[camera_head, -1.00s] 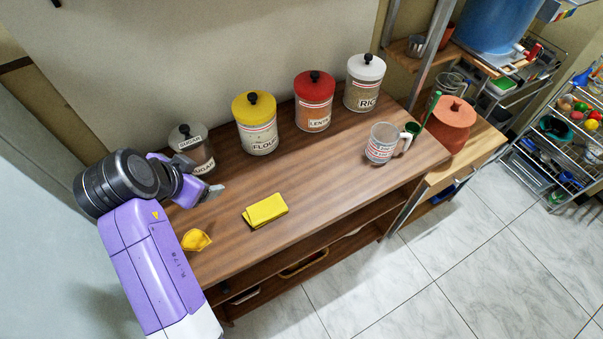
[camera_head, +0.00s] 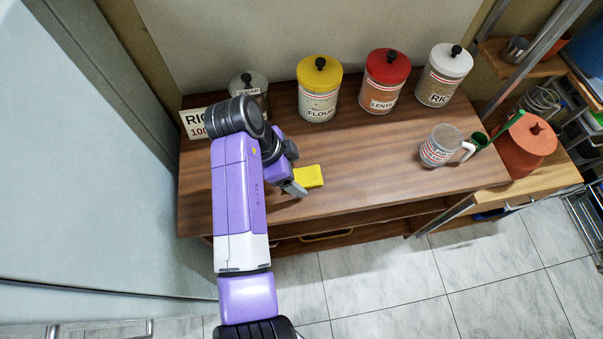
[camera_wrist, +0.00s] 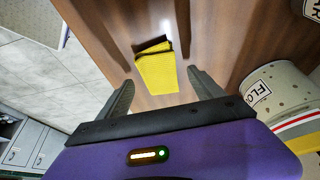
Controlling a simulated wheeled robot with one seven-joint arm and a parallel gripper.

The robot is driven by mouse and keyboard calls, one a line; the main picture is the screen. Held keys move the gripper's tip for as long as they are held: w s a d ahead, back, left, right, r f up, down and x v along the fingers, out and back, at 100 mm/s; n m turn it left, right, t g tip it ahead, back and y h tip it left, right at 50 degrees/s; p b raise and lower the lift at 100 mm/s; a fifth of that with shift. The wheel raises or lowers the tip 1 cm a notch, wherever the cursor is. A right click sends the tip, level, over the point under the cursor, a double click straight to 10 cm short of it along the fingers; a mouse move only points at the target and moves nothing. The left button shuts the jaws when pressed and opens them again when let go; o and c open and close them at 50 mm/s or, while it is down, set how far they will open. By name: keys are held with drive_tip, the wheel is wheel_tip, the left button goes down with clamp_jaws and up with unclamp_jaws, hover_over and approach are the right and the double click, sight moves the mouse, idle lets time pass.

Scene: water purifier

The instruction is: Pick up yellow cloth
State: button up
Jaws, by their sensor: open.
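The yellow cloth (camera_head: 310,176) lies folded on the wooden counter (camera_head: 385,180), partly hidden by my gripper in the head view. In the wrist view the cloth (camera_wrist: 157,73) lies ahead, between the lines of my two fingers. My gripper (camera_head: 296,189) is at the cloth's left side, close to it, with its fingers apart and nothing between them. In the wrist view, my gripper (camera_wrist: 160,77) shows its two dark fingers spread wider than the cloth. I cannot tell its exact height above the counter.
Flour (camera_head: 319,92), lentil (camera_head: 385,82) and rice (camera_head: 443,77) canisters stand along the back, with a sugar jar (camera_head: 248,86) behind my arm. A glass mug (camera_head: 439,147) and a terracotta pot (camera_head: 526,147) are at the right. The counter's middle is clear.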

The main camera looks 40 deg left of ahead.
sight(297, 176)
drive_tip(key=shift+x, duration=0.85)
drive_tip(key=shift+c, duration=0.3)
drive_tip(key=c, duration=1.3)
drive_tip(key=shift+c, duration=0.2)
drive_tip(key=shift+r, duration=0.15)
wheel_tip(297, 176, up, 20)
drive_tip(key=shift+p, duration=0.4)
